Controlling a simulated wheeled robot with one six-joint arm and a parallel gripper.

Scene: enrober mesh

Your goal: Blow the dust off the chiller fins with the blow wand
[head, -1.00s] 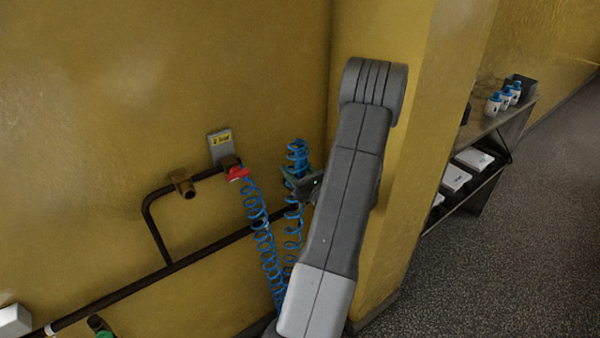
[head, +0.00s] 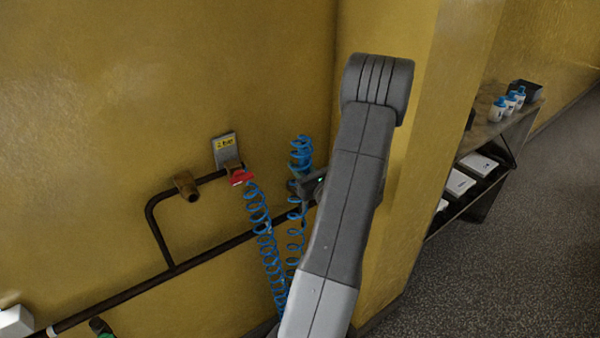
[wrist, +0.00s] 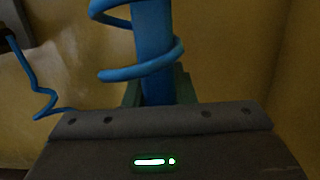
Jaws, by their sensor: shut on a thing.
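My gripper (head: 309,186) is beside the yellow wall, partly behind my own arm in the head view. In the wrist view my gripper (wrist: 157,92) is shut on a straight blue piece, which I take to be the blow wand (wrist: 153,50). Its greenish fingers show on both sides of the blue piece. A blue coiled hose (wrist: 140,73) loops around or in front of it; I cannot tell which. In the head view blue coils (head: 301,150) show just above the gripper and hang below it. The wand's tip and the chiller fins are not seen.
A dark pipe (head: 215,254) runs along the wall, with a brass fitting (head: 186,186), a red valve handle (head: 241,177) and a labelled plate (head: 225,149). Another blue coil (head: 262,230) hangs from the valve. A shelf (head: 497,130) with bottles stands right, beyond the wall corner. Grey floor (head: 500,270) is clear.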

